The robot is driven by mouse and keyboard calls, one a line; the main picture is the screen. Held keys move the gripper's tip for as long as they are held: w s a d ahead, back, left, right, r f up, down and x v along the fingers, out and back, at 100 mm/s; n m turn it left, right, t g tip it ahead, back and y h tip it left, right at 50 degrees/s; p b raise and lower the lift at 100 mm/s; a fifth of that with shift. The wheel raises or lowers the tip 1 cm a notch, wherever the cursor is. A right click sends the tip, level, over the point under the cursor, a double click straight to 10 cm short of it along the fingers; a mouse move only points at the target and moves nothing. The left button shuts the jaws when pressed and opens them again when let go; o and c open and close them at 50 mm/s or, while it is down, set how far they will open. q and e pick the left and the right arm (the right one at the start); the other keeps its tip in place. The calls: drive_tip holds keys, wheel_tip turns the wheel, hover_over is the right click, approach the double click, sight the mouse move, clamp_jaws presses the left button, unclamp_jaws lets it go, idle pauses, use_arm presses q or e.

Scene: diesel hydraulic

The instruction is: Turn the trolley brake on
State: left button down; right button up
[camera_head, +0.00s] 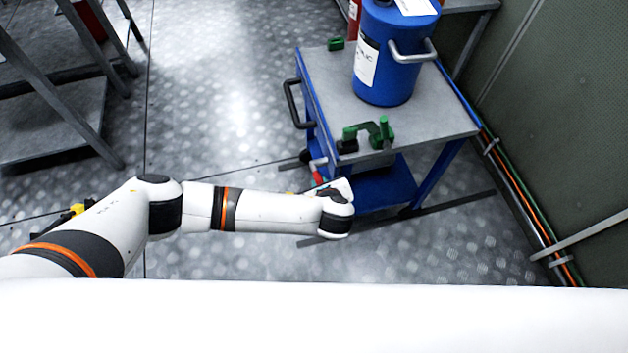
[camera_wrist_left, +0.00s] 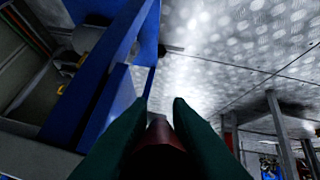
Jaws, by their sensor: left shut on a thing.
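The trolley (camera_head: 440,115) is blue with a grey top and stands right of centre in the head view. Its brake lever shows as a small red handle (camera_head: 317,177) with a grey metal part above it, low at the trolley's near left corner. My left arm reaches in from the left, and its wrist is beside that corner. My left gripper (camera_wrist_left: 163,104) has dark green fingers shut on a dark red handle (camera_wrist_left: 160,135), which looks like the brake lever. In the head view the wrist hides most of the fingers. My right gripper is not in view.
A blue canister (camera_head: 385,70) and a green clamp-like tool (camera_head: 372,133) are on the trolley top. A dark push handle (camera_head: 291,103) sticks out on its left. Grey metal shelving (camera_head: 50,120) stands at left. Pipes (camera_head: 530,195) run along the right wall. Open floor lies between.

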use_arm(q)
drive_tip(key=shift+s+f, duration=0.1)
idle(0.4)
drive_tip(key=c, duration=1.3)
unclamp_jaws()
